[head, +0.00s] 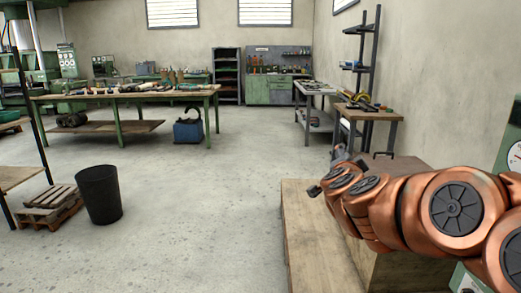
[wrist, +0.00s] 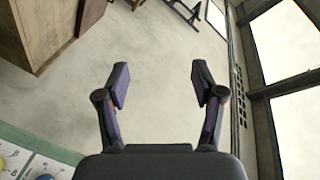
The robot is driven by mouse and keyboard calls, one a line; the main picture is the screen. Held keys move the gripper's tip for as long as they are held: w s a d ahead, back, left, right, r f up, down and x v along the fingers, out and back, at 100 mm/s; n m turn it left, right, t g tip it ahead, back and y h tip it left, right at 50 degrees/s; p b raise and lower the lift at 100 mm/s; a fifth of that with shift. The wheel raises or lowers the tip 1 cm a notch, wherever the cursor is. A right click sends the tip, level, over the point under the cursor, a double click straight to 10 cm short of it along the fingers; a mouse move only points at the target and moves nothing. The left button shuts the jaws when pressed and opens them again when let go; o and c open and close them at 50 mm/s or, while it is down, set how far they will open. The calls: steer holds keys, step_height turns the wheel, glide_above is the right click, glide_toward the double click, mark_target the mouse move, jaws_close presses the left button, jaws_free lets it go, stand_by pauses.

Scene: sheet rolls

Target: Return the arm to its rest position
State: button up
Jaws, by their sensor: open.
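My gripper (wrist: 160,85) is open and empty in the wrist view. In the head view my copper-coloured arm reaches in from the right edge toward the middle. It passes over a wooden bench or box (head: 318,235) at the lower right. The gripper end (head: 335,170) looks small there, at the arm's far tip, and its fingers are hard to make out.
A long green-legged table (head: 125,97) with tools stands at the back left. A black bin (head: 98,195) stands by pallets (head: 52,203) at left. A grey workbench (head: 317,90) and shelf rack (head: 365,60) line the right wall. The middle floor is clear.

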steer(key=s+a+f+n+g+y, duration=0.6)
steer(key=s+a+f+n+y, duration=0.45)
steer(key=a, duration=0.45)
steer(key=s+d+f+n+g+h, duration=0.1)
steer(key=s+d+f+g, duration=0.3)
steer(key=s, duration=0.6)
steer(key=s+d+f+n+g+h, duration=0.1)
steer(key=s+f+g+h, duration=0.3)
steer(key=s, duration=0.6)
steer(key=s+d+f+n+g+y, duration=0.1)
steer(key=s+d+f+n+g, duration=0.1)
steer(key=s+f, duration=0.55)
steer(key=s+d+r+g, duration=0.2)
steer(key=s+d+g, duration=0.1)
steer(key=s, duration=0.5)
step_height(320, 180, up, 22)
steer(key=t+p, duration=0.1)
steer(key=p, duration=2)
steer(key=shift+s+h, duration=0.35)
steer(key=shift+s, duration=0.1)
steer(key=shift+f+m, duration=0.15)
steer(key=shift+m, duration=0.1)
